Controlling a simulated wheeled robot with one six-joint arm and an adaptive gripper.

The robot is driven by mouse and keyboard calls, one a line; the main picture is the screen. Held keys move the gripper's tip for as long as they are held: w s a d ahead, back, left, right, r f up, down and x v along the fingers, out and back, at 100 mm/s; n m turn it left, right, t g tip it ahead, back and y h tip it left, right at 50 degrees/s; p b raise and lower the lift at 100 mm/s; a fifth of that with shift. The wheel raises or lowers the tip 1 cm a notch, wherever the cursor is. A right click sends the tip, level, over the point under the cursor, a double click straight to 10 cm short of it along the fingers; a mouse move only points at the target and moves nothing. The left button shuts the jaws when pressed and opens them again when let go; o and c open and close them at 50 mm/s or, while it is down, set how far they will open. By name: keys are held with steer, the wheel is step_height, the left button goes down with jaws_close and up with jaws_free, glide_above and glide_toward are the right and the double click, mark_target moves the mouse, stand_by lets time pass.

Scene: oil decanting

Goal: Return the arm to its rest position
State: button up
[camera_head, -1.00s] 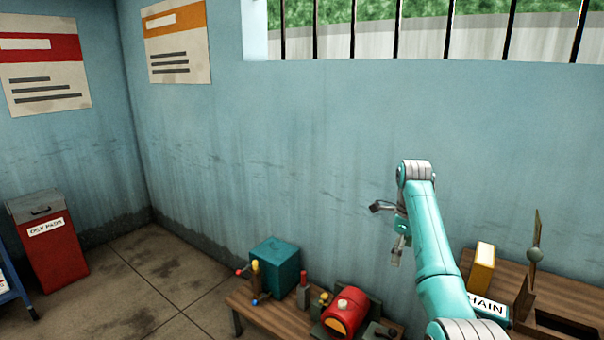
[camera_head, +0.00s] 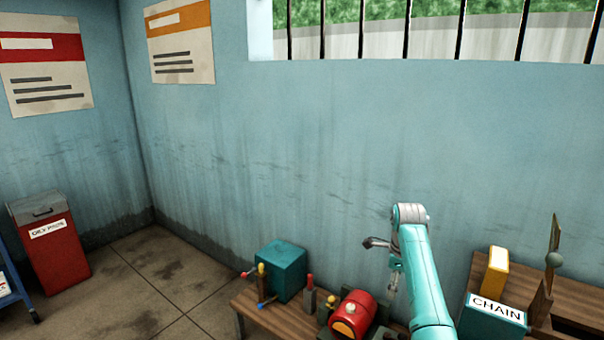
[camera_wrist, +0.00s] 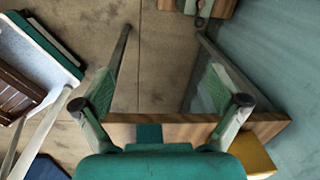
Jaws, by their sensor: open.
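My arm is teal and stands at the right of the head view, in front of the blue wall. My gripper (camera_head: 382,262) hangs at the arm's far end, to the right of and above the red tank. In the wrist view my gripper (camera_wrist: 162,75) is open, its two fingers wide apart. Nothing is held between them; floor and a wooden bench edge (camera_wrist: 160,118) show past them.
A low bench holds a teal box (camera_head: 282,270) and a red tank (camera_head: 352,315). At right, a wooden table (camera_head: 575,305) carries a CHAIN box (camera_head: 492,315) and a yellow box (camera_head: 497,270). A red bin (camera_head: 55,250) stands at left. Floor between is clear.

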steer(key=s+a+f+n+t, duration=0.1)
steer(key=s+f+n, duration=0.15)
steer(key=f, duration=0.55)
steer(key=s+a+f+n+t, duration=0.1)
steer(key=s+f, duration=0.3)
steer(key=f, duration=0.4)
steer(key=s+a+f+n+t, duration=0.15)
steer(key=s+f, duration=0.25)
steer(key=f, duration=0.4)
steer(key=s+a+f+n+t, duration=0.1)
steer(key=s+f+n+t, duration=0.3)
steer(key=s, duration=0.6)
steer(key=s+a+f+n+g, duration=0.1)
steer(key=s+f+n, duration=0.1)
steer(key=s+f, duration=0.55)
steer(key=s+a+r+n+t, duration=0.1)
steer(key=s+r+n+t, duration=0.2)
steer(key=s, duration=0.9)
steer(key=s+a+r+n+t, duration=0.1)
steer(key=s+r+n, duration=0.3)
steer(key=s, duration=0.7)
steer(key=s+r+n+t, duration=0.1)
steer(key=s+r+n, duration=0.1)
steer(key=s+r, duration=0.6)
steer(key=s+r+n+t, duration=0.2)
steer(key=s+r, duration=0.6)
steer(key=r, duration=0.7)
steer(key=shift+a+n, duration=0.25)
steer(key=shift+n, duration=0.35)
